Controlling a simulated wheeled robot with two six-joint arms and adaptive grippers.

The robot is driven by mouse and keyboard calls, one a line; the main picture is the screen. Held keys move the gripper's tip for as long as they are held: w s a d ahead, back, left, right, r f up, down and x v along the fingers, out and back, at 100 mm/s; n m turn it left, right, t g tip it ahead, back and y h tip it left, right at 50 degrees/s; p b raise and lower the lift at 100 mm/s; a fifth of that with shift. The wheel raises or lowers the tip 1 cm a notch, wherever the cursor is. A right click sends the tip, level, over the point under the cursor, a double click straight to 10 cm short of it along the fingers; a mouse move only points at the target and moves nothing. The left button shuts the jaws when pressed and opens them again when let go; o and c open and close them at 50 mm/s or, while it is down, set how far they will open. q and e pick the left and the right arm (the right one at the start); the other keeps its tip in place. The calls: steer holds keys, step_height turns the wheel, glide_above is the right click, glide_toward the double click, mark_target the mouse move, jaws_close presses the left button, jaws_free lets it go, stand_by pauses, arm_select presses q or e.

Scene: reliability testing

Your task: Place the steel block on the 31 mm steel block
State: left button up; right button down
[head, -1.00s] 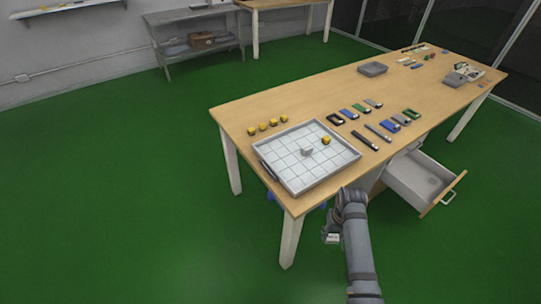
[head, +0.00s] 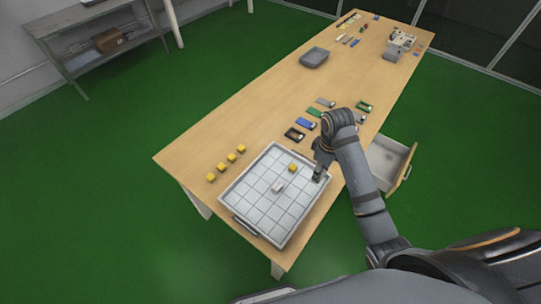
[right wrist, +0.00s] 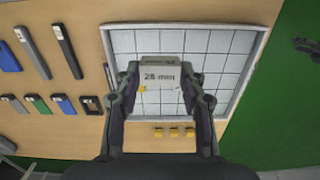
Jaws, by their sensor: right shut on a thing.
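My right gripper (head: 318,176) hangs over the right edge of the grey tray in the head view. In the right wrist view my right gripper (right wrist: 160,73) is shut on a steel block (right wrist: 160,84) marked "28 mm", held between its fingertips above the tray. Another small grey steel block (head: 278,187) stands on the tray near its middle; its marking is too small to read. That block cannot be made out in the right wrist view. My left gripper is not in view.
The gridded tray (head: 244,205) also bears a yellow cube (head: 292,167). Several yellow cubes (head: 221,166) stand in a row left of it. Blue, green and dark items (head: 305,124) lie behind. A drawer (head: 391,160) stands open at right. The tabletop's left middle is clear.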

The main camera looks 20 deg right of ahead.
steer(key=shift+w+d+r, duration=0.15)
steer(key=shift+w+r, duration=0.15)
steer(key=shift+r, duration=0.2)
steer(key=shift+s+a, duration=0.2)
steer(key=shift+a, duration=0.05)
steer(key=w+a, duration=0.1)
steer(key=a, duration=0.3)
steer(key=p, duration=0.2)
glide_above(278, 186)
steer(key=f, duration=0.8)
steer(key=shift+s+d+f, duration=0.1)
steer(key=shift+s+d, duration=0.05)
steer(key=shift+d, duration=0.25)
steer(key=shift+a+f, duration=0.15)
steer(key=shift+f, duration=0.15)
steer(key=shift+w+a+f, duration=0.2)
steer(key=shift+f, duration=0.05)
step_height(278, 186, down, 3)
steer(key=shift+a+r, duration=0.1)
steer(key=shift+r, duration=0.05)
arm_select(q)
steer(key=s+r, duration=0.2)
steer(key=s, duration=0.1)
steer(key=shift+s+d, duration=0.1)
arm_select(e)
steer(key=shift+f, duration=0.3)
